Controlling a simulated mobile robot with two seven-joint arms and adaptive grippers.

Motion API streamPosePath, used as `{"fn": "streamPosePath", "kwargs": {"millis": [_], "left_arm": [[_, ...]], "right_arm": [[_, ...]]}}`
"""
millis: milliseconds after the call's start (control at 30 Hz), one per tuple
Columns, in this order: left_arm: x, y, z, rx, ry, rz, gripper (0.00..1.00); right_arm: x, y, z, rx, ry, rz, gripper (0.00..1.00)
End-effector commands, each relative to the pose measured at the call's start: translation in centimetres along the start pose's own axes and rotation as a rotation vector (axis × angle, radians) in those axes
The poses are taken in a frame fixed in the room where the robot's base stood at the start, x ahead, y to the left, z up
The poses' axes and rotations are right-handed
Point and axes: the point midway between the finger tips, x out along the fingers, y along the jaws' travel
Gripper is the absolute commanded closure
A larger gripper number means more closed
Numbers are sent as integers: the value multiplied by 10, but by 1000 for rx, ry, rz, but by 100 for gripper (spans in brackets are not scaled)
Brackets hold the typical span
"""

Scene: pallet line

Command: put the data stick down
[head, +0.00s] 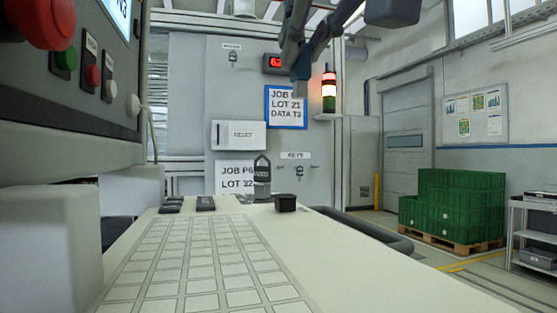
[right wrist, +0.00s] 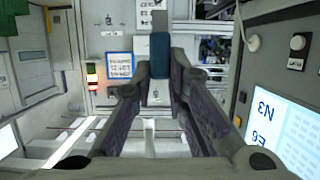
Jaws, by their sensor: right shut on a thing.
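My right gripper (right wrist: 160,75) is shut on the data stick (right wrist: 160,48), which shows in the right wrist view as a dark teal body with a grey end pointing away from the fingers. In the head view my right gripper (head: 301,72) hangs in from the top, well above the console and in front of the back wall. The stick is hard to make out there against the dark fingers. My left gripper is not in view.
A pale console with a keyboard (head: 205,262) fills the front. Small black blocks (head: 205,203), a black cube (head: 286,203) and an upright dark tag (head: 262,170) are at its far end. A button panel (head: 85,85) stands at left. Green crates (head: 450,210) are at right.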

Motion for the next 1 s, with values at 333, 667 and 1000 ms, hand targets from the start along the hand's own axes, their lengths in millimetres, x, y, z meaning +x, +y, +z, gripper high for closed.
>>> {"fn": "streamPosePath", "kwargs": {"millis": [333,667,1000], "left_arm": [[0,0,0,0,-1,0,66],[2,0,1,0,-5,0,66],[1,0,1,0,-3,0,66]], "right_arm": [[90,10,32,1,-2,0,100],[124,12,76,0,-2,-1,100],[124,12,79,2,0,1,100]]}}
